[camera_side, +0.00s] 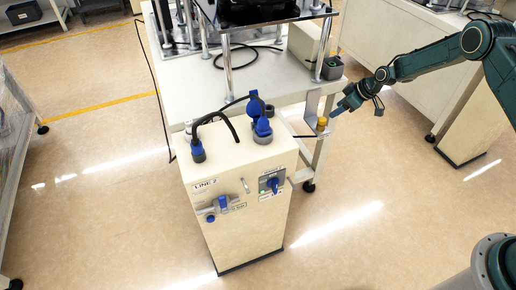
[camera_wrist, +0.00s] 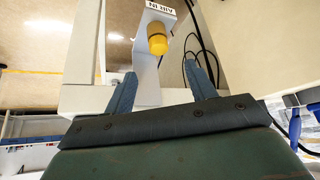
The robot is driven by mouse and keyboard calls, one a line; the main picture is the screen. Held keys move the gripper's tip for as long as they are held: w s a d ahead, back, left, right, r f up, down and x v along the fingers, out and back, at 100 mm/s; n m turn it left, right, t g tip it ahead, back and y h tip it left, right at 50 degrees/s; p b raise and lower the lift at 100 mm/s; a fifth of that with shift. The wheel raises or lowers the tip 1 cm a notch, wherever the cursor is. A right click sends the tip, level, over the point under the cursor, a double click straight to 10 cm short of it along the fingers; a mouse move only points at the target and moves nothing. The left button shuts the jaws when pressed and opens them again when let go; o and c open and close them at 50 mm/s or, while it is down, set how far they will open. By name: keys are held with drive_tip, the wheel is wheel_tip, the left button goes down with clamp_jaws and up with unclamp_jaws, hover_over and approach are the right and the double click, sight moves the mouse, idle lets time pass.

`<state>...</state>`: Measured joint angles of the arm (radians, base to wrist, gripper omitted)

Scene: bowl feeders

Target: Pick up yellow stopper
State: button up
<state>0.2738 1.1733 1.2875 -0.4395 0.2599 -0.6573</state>
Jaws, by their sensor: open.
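In the wrist view the stopper (camera_wrist: 158,41) is near the top middle, on a white bracket (camera_wrist: 152,72) labelled "AIR IN". My gripper (camera_side: 335,112) is close to the stopper, just to its upper right in the side view. In the wrist view its two blue-grey fingers (camera_wrist: 160,84) are spread apart with nothing between them. The stopper shows beyond the fingertips, and whether a finger touches it I cannot tell.
The cream cabinet (camera_side: 236,170) with blue connectors and black hoses stands left of the bracket. A white table (camera_side: 200,100) with metal posts is behind. Dark cables (camera_wrist: 206,45) hang right of the stopper in the wrist view. Open floor (camera_side: 400,200) lies to the right.

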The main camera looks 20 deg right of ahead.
sight(323, 119)
drive_tip(key=shift+x, duration=1.55)
drive_tip(key=shift+f, duration=0.1)
drive_tip(key=shift+x, duration=2.45)
drive_tip(key=c, duration=1.2)
wheel_tip(323, 119, up, 20)
